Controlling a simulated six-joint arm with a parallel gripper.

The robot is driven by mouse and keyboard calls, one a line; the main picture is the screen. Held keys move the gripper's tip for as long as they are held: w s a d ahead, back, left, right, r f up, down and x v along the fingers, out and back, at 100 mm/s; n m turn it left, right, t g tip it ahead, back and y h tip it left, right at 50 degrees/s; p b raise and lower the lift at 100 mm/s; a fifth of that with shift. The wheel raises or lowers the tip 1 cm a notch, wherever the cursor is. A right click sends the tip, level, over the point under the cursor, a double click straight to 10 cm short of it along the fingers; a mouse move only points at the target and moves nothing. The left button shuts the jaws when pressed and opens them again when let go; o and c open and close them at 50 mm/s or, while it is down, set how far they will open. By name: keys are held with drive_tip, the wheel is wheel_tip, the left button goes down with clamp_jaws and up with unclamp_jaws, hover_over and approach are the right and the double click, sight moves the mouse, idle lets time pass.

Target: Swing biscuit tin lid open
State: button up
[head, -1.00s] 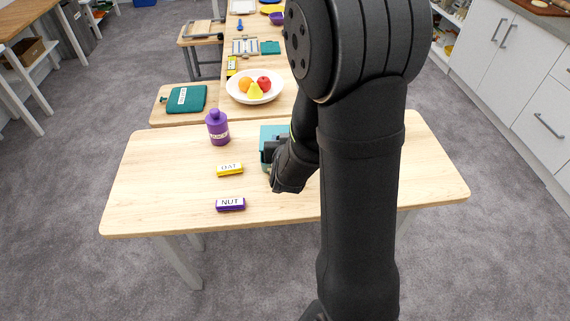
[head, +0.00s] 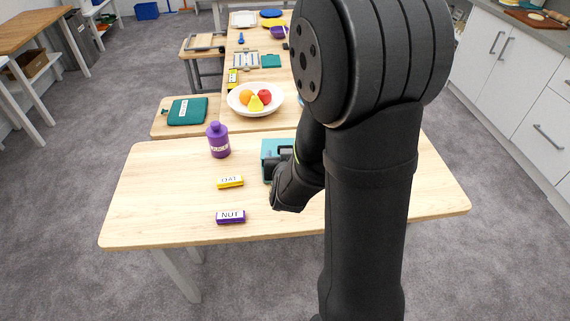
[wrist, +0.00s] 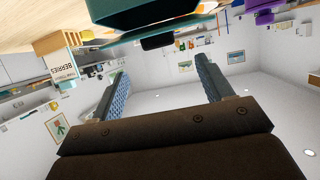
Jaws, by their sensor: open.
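The teal biscuit tin (head: 275,147) stands on the near table, partly hidden behind my arm in the head view. My gripper (head: 268,172) is at its near left side, with the fingers small and hard to make out there. In the wrist view my gripper (wrist: 162,68) is open, its two blue-padded fingers spread with nothing between them. A teal body with a dark underside, apparently the tin (wrist: 155,14), fills the top of that view beyond the fingertips. I cannot tell whether the gripper touches it. The lid's state is not clear.
A purple bottle (head: 218,143), a yellow bar (head: 230,182) and a purple NUT bar (head: 231,217) stand left of my gripper. A fruit bowl (head: 240,110) is behind. A BERRIES box (wrist: 63,77) shows in the wrist view. The table's front left is clear.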

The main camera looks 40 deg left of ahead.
drive_tip(key=v, duration=0.4)
drive_tip(key=shift+s+d, duration=0.2)
drive_tip(key=x, duration=0.7)
idle(0.5)
drive_tip(key=shift+s+d, duration=0.1)
